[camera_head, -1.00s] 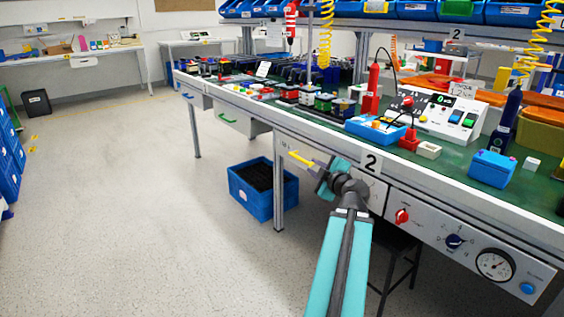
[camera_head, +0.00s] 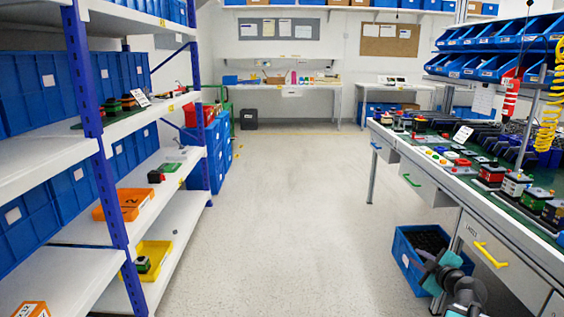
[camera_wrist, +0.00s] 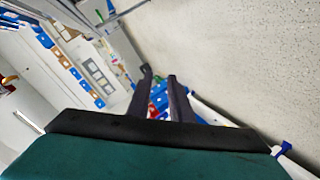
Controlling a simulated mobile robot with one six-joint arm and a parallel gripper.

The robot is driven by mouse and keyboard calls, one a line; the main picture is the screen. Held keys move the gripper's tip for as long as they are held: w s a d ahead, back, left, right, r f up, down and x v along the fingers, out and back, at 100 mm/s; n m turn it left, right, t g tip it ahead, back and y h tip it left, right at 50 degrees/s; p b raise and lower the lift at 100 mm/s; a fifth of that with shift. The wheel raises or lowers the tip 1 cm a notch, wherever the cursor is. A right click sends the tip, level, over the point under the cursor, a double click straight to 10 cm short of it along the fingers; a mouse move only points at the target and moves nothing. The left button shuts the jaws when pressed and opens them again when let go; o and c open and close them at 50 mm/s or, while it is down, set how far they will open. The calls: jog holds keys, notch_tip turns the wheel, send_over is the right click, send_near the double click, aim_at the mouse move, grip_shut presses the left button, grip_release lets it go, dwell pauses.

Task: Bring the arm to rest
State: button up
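My arm (camera_head: 462,292) shows at the bottom right of the head view, folded low beside the right workbench. My gripper (camera_head: 430,262) is in front of the blue floor crate in that picture, though its distance from the crate is hard to tell. In the wrist view, the two dark fingers of my gripper (camera_wrist: 159,76) stand a little apart with background showing between them, and I see nothing held. The rotary switch panel is not in the head view now.
The right workbench (camera_head: 408,155) has drawers with yellow and green handles. A blue crate (camera_head: 403,256) stands on the floor beneath it. A shelf rack (camera_head: 178,215) with blue bins lines the left. The floor (camera_head: 290,210) between them is clear.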

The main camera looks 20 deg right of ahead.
jog(key=w+a+f+n+g+y+p, duration=0.1)
jog(key=w+a+f+y+p, duration=0.15)
jog(key=a, duration=0.35)
jog(key=w+a+f+n+y+p, duration=0.1)
jog(key=w+a+f+p, duration=0.15)
jog(key=a, duration=0.35)
jog(key=s+a+f+n+g+y+p, duration=0.1)
jog(key=a+f+g+p, duration=0.2)
jog(key=a, duration=0.6)
jog(key=s+a+f+g+y+p, duration=0.1)
jog(key=s+a+f+y+p, duration=0.15)
jog(key=a+f, duration=0.45)
jog(key=a+f+n+g+y+p, duration=0.15)
jog(key=a+p, duration=0.25)
jog(key=a, duration=0.8)
jog(key=s+a+f+m+g+h+p, duration=0.1)
jog(key=s+a+f+g+p, duration=0.2)
jog(key=s+a, duration=0.4)
jog(key=s+a+f+m+g+p, duration=0.1)
jog(key=s+a+f+g+p, duration=0.3)
jog(key=s, duration=0.5)
jog(key=s+d+f+m+g+h, duration=0.1)
jog(key=s+d+m+g+h, duration=0.1)
jog(key=s+m, duration=0.3)
jog(key=s+d+m+g+h+p, duration=0.1)
jog(key=s+m, duration=0.4)
jog(key=s, duration=0.5)
jog(key=shift+d+f+g+h, duration=0.35)
jog(key=shift+d+g+h, duration=0.3)
jog(key=shift+d+g, duration=0.4)
